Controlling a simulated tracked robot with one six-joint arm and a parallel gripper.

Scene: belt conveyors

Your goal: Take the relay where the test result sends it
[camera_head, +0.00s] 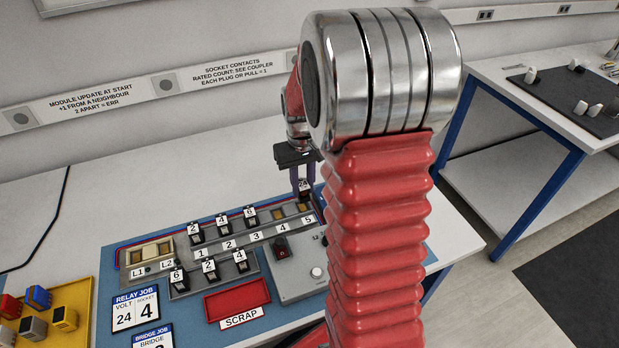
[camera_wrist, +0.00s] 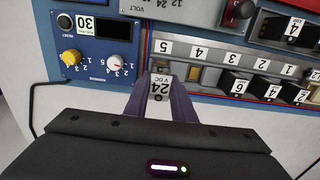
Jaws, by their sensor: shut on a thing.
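My gripper (camera_head: 303,185) is shut on a relay with a white top label; in the wrist view the relay (camera_wrist: 160,88) reads 24 VDC between the two fingertips (camera_wrist: 160,98). It is upright at the right end of the socket strip, by label 5 (camera_wrist: 165,47). I cannot tell whether it is in a socket or just above. An empty-looking tan socket (camera_wrist: 190,76) lies beside it, by label 4. The relay job card (camera_head: 137,312) reads volt 24, socket 4. The red scrap tray (camera_head: 236,300) looks empty.
Black modules labelled 2, 4, 6 (camera_head: 222,226) fill the upper row's left part; more stand in the lower row (camera_head: 209,270). A grey box with a red switch (camera_head: 282,250) is in front. A yellow tray (camera_head: 85,285) of coloured blocks stands left. My arm hides the right side.

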